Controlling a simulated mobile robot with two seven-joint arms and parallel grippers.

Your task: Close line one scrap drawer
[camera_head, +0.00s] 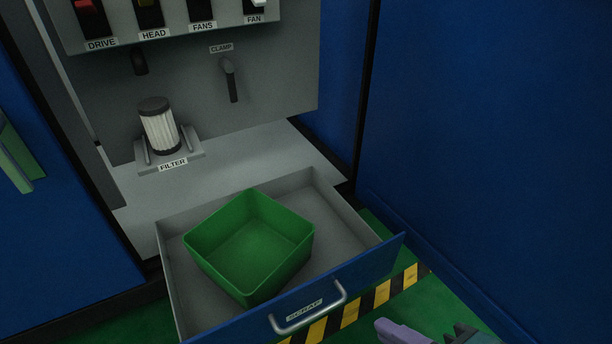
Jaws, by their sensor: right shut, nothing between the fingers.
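The scrap drawer (334,213) is pulled out from below the grey cabinet. Its blue front (375,266) carries a bar handle (309,311) and a label reading SCRAP. A green square bin (250,245) sits inside the drawer, turned at an angle, and looks empty. My right gripper (425,332) shows at the bottom edge, to the right of the handle and apart from it. It is shut with nothing in it, and part of it is cut off by the frame. My left gripper is not in view.
Above the drawer a filter (160,128) stands in a holder on the grey shelf (235,160). A clamp lever (230,80) and labelled switches are on the panel. A blue wall (490,150) stands to the right. A yellow-black stripe (381,292) crosses the green floor.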

